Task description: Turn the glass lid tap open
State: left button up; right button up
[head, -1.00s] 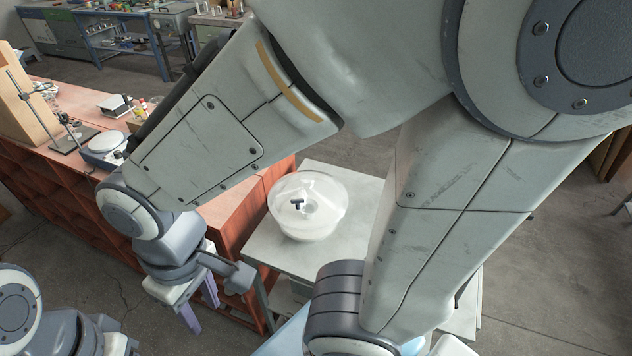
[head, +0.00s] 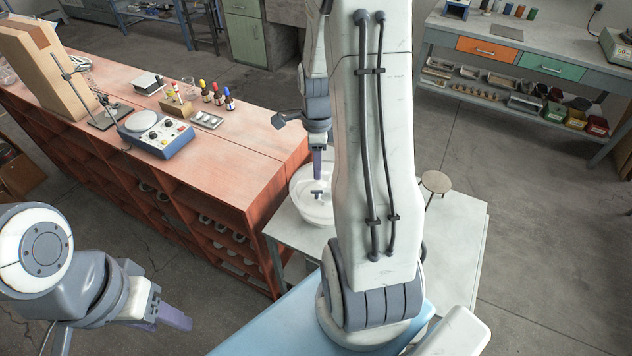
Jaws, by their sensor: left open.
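The glass lid (head: 305,207) is a pale, see-through dome on a grey table, its right side hidden behind my own arm. Its small dark tap (head: 316,192) shows near the middle, with a short crossbar handle. My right gripper (head: 317,172) points down just behind the tap in the picture, its purple finger overlapping the lid's far part. Whether it touches the glass cannot be told, and its jaw gap is hidden. My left gripper (head: 178,318) is open and empty at the lower left, well away from the lid.
The grey table (head: 290,232) bears the lid. A red wooden bench (head: 240,160) stands left of it with a stirrer (head: 157,133), dropper bottles (head: 218,95) and a clamp stand (head: 100,115). A round stool (head: 436,182) stands to the right. The floor at right is clear.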

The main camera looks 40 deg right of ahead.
aim_at(317, 190)
notch_tip(317, 190, down, 8)
jog(key=shift+f+p, duration=0.1)
jog(key=shift+p, duration=0.65)
grip_shut()
